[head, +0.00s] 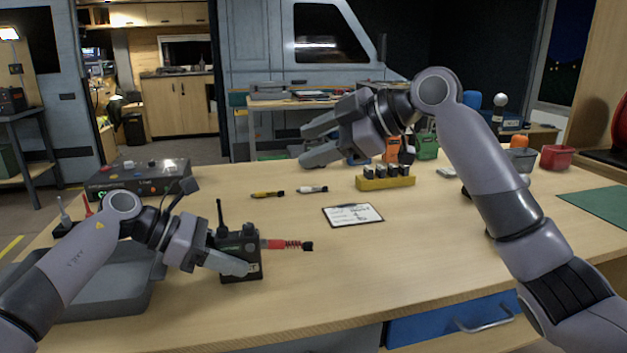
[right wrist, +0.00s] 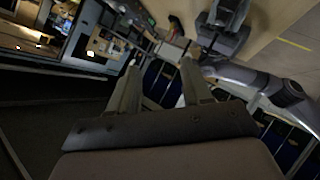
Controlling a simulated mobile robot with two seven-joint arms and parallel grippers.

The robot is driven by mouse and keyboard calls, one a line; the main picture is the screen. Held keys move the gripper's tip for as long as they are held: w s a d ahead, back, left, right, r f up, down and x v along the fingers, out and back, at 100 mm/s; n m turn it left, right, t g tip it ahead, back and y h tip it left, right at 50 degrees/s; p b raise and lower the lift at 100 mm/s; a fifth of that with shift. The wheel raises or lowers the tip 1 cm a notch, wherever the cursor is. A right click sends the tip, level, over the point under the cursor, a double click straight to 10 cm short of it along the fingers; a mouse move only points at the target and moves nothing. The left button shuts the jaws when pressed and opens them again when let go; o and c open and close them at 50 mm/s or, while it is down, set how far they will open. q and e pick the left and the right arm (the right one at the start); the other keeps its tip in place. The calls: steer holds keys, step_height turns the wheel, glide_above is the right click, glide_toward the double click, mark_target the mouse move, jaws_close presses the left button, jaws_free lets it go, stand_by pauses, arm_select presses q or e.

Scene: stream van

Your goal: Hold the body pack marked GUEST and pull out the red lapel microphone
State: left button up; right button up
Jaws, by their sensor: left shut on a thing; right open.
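The black body pack (head: 236,246) stands upright near the front left of the table, its antenna pointing up. Its pale label is mostly covered by a finger; only the end of the word, like "ST", shows. My left gripper (head: 243,265) is shut on the pack from the left. The red lapel microphone (head: 277,244), with a ribbed red sleeve and black end, sticks out from the pack's right side and looks plugged in. My right gripper (head: 307,145) is open and empty, raised over the far part of the table. Its two fingers (right wrist: 160,85) show apart in the right wrist view.
A grey tray (head: 110,296) lies at the left, with a black control box (head: 145,178) behind it. A clipboard (head: 353,215), a yellow holder (head: 385,182) and two small connectors lie in the middle. The table right of the microphone is clear.

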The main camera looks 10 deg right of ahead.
steer(key=d+r+t, duration=0.2)
steer(key=d+r, duration=0.4)
steer(key=r, duration=0.7)
steer(key=g+h, duration=0.6)
steer(key=g, duration=0.1)
glide_toward(285, 241)
steer(key=shift+m, duration=0.3)
steer(key=x, duration=0.9)
steer(key=shift+a, duration=0.2)
steer(key=shift+w, duration=0.1)
steer(key=c, duration=0.9)
jaws_close()
